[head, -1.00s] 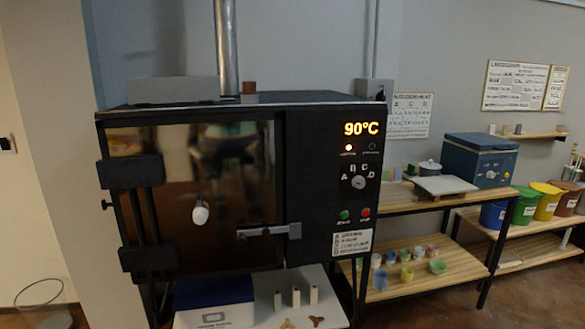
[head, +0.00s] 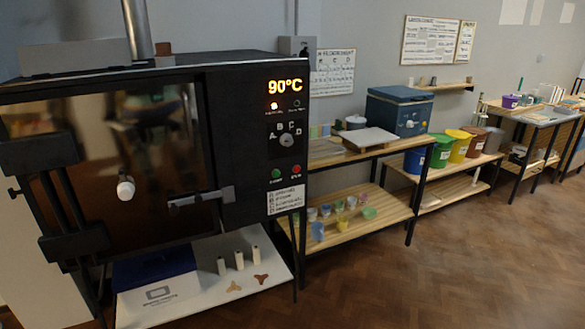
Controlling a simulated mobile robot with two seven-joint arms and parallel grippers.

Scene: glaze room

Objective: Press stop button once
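The kiln (head: 250,95) stands at the left of the head view, a dark box with a reflective door. Its right-hand panel shows an orange display (head: 285,86) reading 90°C. One small lamp (head: 273,105) under the display is lit; the lamp beside it is dark. A selector dial (head: 287,141) marked A to D sits below. Under it are a green button (head: 276,173) and a red button (head: 296,169) side by side; their labels are too small to read surely. The door is shut with its latch bar (head: 201,198) across the edge. Neither gripper shows.
A shelf under the kiln (head: 190,306) holds a blue and white box (head: 158,278), white posts and small stilts. Wooden shelving (head: 348,236) with small cups stands right of the kiln. Coloured buckets (head: 459,146) are further right. The wooden floor (head: 440,275) at the lower right is clear.

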